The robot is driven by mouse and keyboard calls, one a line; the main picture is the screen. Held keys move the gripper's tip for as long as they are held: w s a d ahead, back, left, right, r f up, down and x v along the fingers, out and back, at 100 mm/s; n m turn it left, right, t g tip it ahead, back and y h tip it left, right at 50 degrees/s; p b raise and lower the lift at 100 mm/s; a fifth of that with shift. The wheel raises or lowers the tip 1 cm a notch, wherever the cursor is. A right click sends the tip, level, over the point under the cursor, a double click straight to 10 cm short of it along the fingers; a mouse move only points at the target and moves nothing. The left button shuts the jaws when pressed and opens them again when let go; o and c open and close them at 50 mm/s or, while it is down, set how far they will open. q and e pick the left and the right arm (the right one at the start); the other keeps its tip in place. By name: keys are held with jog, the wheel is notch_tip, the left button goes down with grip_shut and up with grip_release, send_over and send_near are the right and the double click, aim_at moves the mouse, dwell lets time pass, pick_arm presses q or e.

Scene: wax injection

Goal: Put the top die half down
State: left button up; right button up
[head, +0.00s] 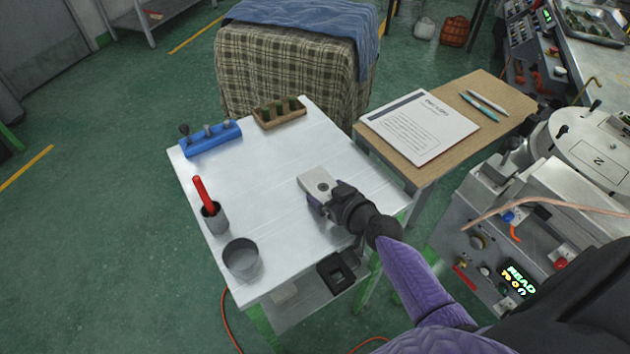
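The top die half (316,180), a flat silver-grey metal block with a small hole or mark on top, is at the right-middle of the white table (250,190). My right gripper (322,198) comes in from the lower right and is shut on it at its near side. The fingers are mostly hidden by the block and my wrist. I cannot tell whether the block touches the tabletop or hangs just above it. No other die half shows. My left gripper is out of view.
A blue tool rack (211,140) and a wooden block holder (280,113) stand along the far edge. A cup with a red-handled tool (204,195) and a grey pot (241,259) stand at left. The wax machine (520,230) is at right. The table's middle is clear.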

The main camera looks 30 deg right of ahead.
grip_shut()
jog(key=shift+s+d, duration=0.1)
jog(key=shift+s, duration=0.4)
jog(key=o, duration=1.2)
grip_release()
jog(key=shift+w+f, duration=0.1)
jog(key=shift+c, duration=0.2)
jog(key=shift+o, duration=0.3)
jog(key=shift+r, duration=0.35)
pick_arm(q)
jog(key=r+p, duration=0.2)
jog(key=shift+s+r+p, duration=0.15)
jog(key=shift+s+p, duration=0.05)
jog(key=shift+p, duration=0.15)
pick_arm(e)
jog(key=a+v, duration=0.1)
jog(key=v, duration=1)
jog(key=shift+s+d, duration=0.4)
jog(key=shift+s, duration=0.05)
